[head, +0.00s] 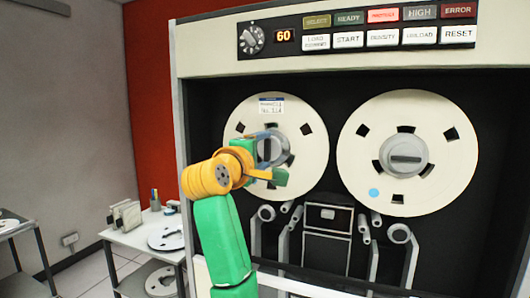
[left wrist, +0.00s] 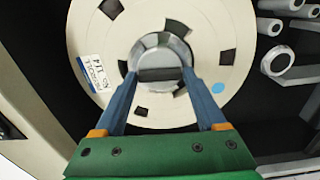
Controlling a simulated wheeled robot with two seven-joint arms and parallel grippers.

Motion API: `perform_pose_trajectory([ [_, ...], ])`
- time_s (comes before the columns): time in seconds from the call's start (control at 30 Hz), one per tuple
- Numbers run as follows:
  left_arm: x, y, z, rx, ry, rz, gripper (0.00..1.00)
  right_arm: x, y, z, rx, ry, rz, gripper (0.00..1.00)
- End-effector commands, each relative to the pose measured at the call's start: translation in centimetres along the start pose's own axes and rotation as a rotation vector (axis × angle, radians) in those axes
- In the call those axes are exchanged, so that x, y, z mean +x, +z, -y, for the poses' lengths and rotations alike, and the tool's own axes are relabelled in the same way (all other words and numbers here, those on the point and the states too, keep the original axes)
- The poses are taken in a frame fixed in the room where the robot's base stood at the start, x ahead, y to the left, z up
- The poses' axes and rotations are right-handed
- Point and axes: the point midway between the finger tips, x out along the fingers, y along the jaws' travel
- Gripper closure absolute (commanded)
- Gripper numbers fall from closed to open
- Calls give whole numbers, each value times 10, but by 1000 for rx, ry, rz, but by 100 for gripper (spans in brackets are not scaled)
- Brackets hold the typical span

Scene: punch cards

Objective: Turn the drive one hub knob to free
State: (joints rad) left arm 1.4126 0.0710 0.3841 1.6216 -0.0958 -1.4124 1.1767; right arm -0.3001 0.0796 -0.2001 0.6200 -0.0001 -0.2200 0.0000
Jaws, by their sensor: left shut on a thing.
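The tape drive has two cream reels. The left reel (head: 308,135) bears a blue-and-white label (head: 271,107), and its grey hub knob (head: 276,148) is partly hidden behind my left gripper (head: 270,158). In the left wrist view, the hub knob (left wrist: 160,58) shows a dark grip bar lying nearly level across the picture. The blue fingers of my left gripper (left wrist: 160,75) reach to both sides of this knob and are shut on it. My right gripper is out of view.
The right reel (head: 362,125) has its own grey hub (head: 405,157) with a level bar. Above are a dial (head: 251,40), a display reading 60 (head: 284,36) and lit buttons. Rollers stand below the reels. A side table (head: 140,238) holds a loose reel at left.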

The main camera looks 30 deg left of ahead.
Motion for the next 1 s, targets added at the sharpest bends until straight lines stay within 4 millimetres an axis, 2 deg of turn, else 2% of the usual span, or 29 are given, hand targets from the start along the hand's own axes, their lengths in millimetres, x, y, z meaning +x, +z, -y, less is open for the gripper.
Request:
perform_pose_trajectory([
  [0.67, 1, 0, 6, -52, -15, 1, 83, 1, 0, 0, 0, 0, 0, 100],
  [0.7, 1, 0, 6, -51, -15, 1, 19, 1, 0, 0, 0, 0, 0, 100],
  [0.77, 1, 0, 6, -51, -14, 1, 3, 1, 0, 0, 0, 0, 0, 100],
  [1.0, 1, 0, 3, -51, -8, 1, 3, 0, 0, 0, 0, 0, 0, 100],
])
